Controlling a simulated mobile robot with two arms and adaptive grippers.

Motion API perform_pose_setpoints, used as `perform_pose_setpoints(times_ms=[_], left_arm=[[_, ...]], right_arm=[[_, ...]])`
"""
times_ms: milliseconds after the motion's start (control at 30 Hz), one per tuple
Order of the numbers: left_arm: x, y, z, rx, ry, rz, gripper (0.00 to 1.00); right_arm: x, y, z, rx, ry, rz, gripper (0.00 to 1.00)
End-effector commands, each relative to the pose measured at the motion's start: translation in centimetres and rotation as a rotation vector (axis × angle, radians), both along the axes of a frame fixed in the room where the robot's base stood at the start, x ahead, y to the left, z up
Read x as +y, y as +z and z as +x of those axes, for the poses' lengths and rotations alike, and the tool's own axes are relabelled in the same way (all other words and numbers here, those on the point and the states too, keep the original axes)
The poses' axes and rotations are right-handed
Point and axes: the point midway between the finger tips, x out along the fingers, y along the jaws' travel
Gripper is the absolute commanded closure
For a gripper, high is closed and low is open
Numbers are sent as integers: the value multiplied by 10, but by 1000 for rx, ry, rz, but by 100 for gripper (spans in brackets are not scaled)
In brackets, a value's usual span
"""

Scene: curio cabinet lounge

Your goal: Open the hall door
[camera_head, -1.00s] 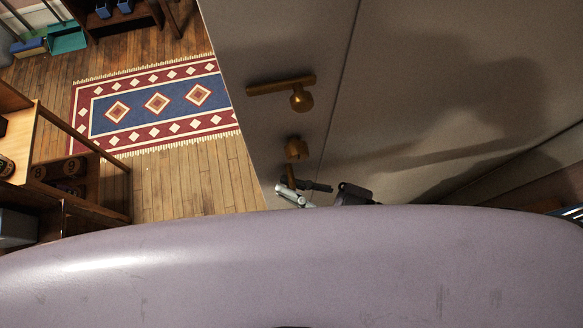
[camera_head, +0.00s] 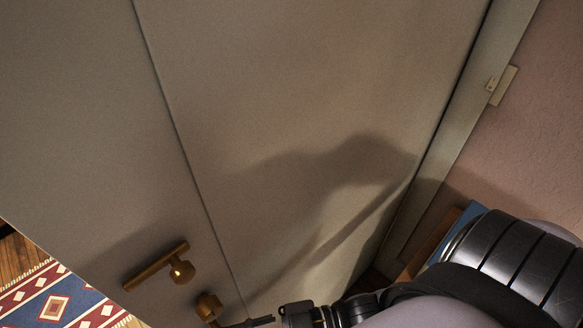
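The hall door (camera_head: 290,100) is a large grey-beige panel filling most of the head view. Its left edge stands free, with floor showing past it, so it looks swung open. A brass lever handle (camera_head: 157,264) is at its lower left, and a brass knob-like fitting (camera_head: 208,306) sits just below. My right arm comes in from the lower right. Its gripper (camera_head: 262,321) is at the bottom edge, close to the lower brass fitting. The fingers are mostly cut off, and I cannot tell whether they touch it. My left gripper is not in view.
A red and blue patterned rug (camera_head: 55,302) lies on the wooden floor at the lower left, past the door edge. A pinkish wall (camera_head: 545,130) with a small switch-like plate (camera_head: 503,86) is at the right. A blue-topped wooden object (camera_head: 455,232) stands beside my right arm.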

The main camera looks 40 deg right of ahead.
Motion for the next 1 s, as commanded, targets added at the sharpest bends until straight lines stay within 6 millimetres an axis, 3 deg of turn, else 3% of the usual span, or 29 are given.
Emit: perform_pose_setpoints(times_ms=[300,500,1000], left_arm=[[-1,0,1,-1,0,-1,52],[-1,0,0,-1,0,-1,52],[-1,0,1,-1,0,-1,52]], right_arm=[[-60,-1,-30,5,3,-5,82],[-87,-1,-42,3,2,-4,82],[-97,0,-46,-1,1,0,82]])
